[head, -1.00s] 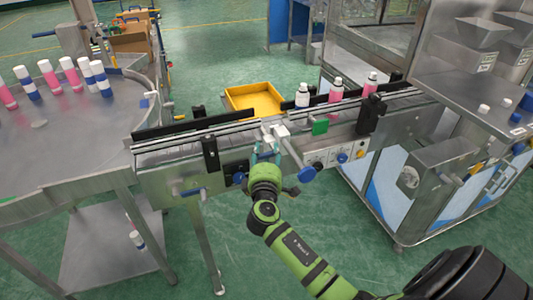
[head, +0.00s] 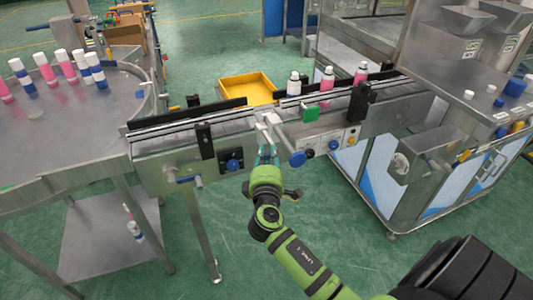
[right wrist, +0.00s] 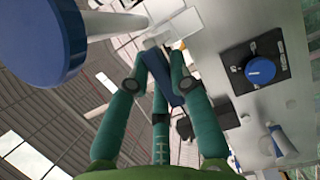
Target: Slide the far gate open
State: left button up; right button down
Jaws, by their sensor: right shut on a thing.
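The far gate (head: 261,127) shows as a thin pale metal bar set across the near rail of the conveyor (head: 230,128). My right gripper (head: 266,153) is at its near end, in front of the conveyor. In the right wrist view the teal fingers (right wrist: 160,80) close around a dark blue handle (right wrist: 165,92); pale metal parts lie just beyond. The fingers hide part of the handle. Beside it, a second bar ends in a round blue knob (head: 298,159), apart from the gripper; this knob looms large in the wrist view (right wrist: 40,35). My left gripper is not in view.
Pink and white bottles (head: 326,84) stand on the belt to the right. A round table (head: 60,130) with several bottles stands left. Open floor lies in front.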

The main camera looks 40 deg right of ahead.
jog(key=c, duration=1.1)
grip_release()
jog(key=shift+f, duration=0.15)
jog(key=shift+s, duration=0.1)
jog(key=shift+s+a, duration=0.15)
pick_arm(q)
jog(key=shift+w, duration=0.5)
pick_arm(e)
jog(key=v, duration=1.1)
jog(key=shift+s+a, duration=0.15)
jog(key=shift+s, duration=0.1)
